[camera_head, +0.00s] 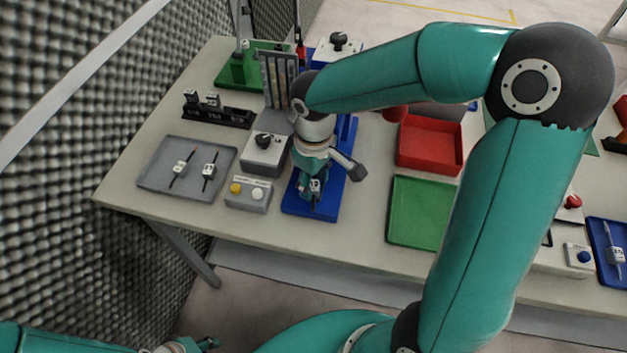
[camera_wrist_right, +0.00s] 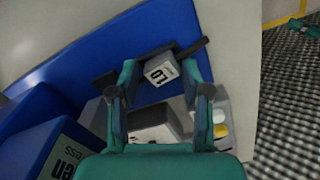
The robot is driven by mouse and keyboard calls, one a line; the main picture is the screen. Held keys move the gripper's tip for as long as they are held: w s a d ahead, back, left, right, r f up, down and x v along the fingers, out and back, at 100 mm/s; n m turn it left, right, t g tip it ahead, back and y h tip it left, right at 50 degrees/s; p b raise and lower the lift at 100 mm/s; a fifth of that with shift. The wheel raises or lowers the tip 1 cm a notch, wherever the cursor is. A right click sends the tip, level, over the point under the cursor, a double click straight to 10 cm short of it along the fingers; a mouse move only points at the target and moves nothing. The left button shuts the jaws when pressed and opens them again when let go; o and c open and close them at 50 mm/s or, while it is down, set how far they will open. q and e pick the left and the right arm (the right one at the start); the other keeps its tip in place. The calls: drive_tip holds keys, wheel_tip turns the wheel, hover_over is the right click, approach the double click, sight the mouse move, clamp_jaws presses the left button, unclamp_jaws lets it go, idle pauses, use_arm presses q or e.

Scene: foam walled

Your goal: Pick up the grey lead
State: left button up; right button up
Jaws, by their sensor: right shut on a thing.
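The grey lead (camera_wrist_right: 161,72), a white tag printed with "10" or "01" and dark grey ends sticking out on both sides, is between the fingers of my right gripper (camera_wrist_right: 160,80). The gripper is shut on it. In the head view my right gripper (camera_head: 312,187) points down over the front of a blue base (camera_head: 330,208), and the lead's pale tag shows small between its fingers. I cannot tell whether the lead touches the base. My left gripper (camera_head: 207,344) shows only partly at the bottom edge, far from the table; its jaws are unclear.
A grey tray (camera_head: 150,180) with two similar tagged leads lies at left. A box with a black knob (camera_head: 265,152) and a button box (camera_head: 248,194) stand left of the gripper. Red (camera_head: 430,170) and green (camera_head: 413,225) trays lie to the right.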

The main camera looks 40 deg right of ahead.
sight(313, 188)
drive_tip(key=shift+w+r, duration=0.2)
drive_tip(key=shift+r, duration=0.3)
drive_tip(key=shift+s+a+r+b, duration=0.2)
drive_tip(key=shift+s+r, duration=0.1)
drive_tip(key=shift+r, duration=0.35)
drive_tip(key=shift+s+a+r+b, duration=0.15)
drive_tip(key=shift+s+r, duration=0.1)
drive_tip(key=shift+r, duration=0.35)
clamp_jaws()
drive_tip(key=s+a+b, duration=0.3)
drive_tip(key=s+a, duration=0.8)
drive_tip(key=a, duration=0.2)
drive_tip(key=shift+d, duration=0.1)
